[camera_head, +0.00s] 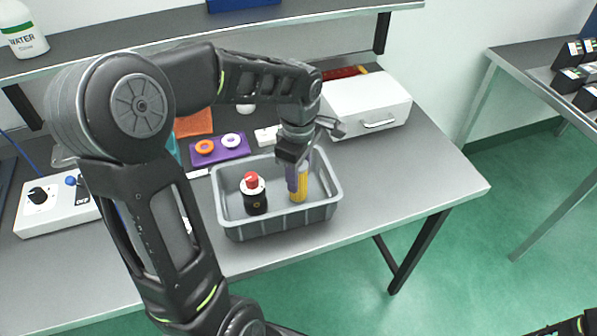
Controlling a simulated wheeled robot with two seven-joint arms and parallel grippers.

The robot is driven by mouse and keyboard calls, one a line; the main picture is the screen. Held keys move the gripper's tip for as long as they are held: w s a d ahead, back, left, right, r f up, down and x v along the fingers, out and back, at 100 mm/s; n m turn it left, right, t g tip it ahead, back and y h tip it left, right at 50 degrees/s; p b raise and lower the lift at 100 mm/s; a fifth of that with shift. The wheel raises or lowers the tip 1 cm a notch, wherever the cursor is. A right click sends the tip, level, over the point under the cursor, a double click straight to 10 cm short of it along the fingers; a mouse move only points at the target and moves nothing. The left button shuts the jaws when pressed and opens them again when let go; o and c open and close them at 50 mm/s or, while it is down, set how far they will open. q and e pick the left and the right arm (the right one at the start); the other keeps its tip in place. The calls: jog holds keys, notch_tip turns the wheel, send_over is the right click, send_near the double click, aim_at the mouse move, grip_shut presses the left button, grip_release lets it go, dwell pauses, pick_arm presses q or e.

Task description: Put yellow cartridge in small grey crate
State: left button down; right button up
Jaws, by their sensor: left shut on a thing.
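The small grey crate (262,226) stands on the table near its front edge. My left gripper (298,172) reaches over the crate's right half, pointing down. It is shut on the yellow cartridge (299,190), which is upright, with its lower part inside the crate. I cannot tell whether the cartridge touches the crate floor. A black bottle with a white collar and red cap (254,194) stands in the crate's left half, apart from the cartridge. At the bottom right corner, a dark part of my right arm shows, but its gripper jaws cannot be made out.
A purple tray (222,158) with an orange and a white ring lies behind the crate. A white box with a handle (366,105) stands at the back right. A control box (56,204) is at the left. The table (420,170) is clear right of the crate.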

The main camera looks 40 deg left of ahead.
pick_arm(q)
jog(key=shift+f, duration=0.2)
jog(key=c, duration=0.9)
grip_release()
jog(key=shift+r, duration=0.1)
notch_tip(320, 180, up, 12)
jog(key=shift+r+b, duration=0.1)
jog(key=shift+b, duration=0.4)
